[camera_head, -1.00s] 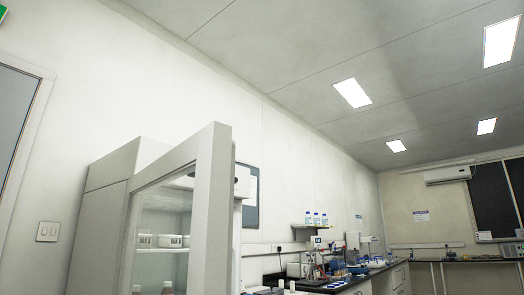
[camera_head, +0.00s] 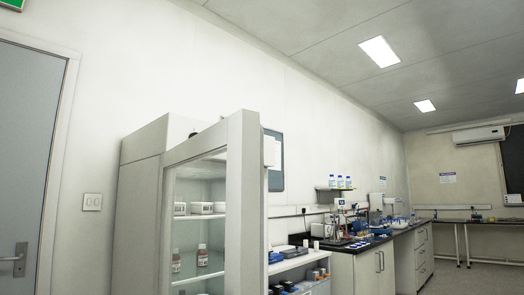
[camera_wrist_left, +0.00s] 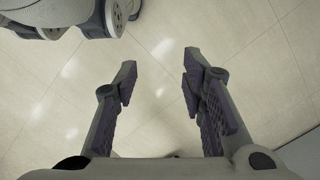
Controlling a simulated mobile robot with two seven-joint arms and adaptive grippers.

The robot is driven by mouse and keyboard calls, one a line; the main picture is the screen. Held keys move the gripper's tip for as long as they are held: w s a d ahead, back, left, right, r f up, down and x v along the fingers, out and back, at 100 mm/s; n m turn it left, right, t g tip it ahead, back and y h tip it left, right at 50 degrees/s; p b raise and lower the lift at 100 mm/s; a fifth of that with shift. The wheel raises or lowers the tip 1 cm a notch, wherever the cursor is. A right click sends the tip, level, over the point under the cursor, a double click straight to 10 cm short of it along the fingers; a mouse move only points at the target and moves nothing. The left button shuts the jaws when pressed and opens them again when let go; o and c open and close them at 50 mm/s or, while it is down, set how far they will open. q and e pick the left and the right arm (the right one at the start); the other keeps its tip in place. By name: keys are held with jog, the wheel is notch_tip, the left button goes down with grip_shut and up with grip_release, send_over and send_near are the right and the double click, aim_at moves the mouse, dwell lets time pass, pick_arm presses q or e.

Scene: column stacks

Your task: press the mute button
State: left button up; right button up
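No mute button can be made out in either view. A tall grey cabinet (camera_head: 143,215) with an open front and glass-sided shelves stands against the left wall in the head view. Small white boxes and brown bottles (camera_head: 203,256) are on its shelves. A dark-edged panel (camera_head: 276,160) shows on the wall behind its front frame, partly hidden. My left gripper (camera_wrist_left: 159,68) is open and empty above the pale tiled floor in the left wrist view. Neither gripper is in the head view, and my right gripper is not seen.
A grey door (camera_head: 22,150) with a handle is at the far left, with a wall switch (camera_head: 92,202) beside it. A dark-topped bench (camera_head: 350,247) with lab equipment runs along the wall to the right. Open floor (camera_head: 460,278) shows at the lower right.

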pick_arm(q)
jog(key=shift+w+r, duration=0.1)
grip_shut()
dwell(1.0)
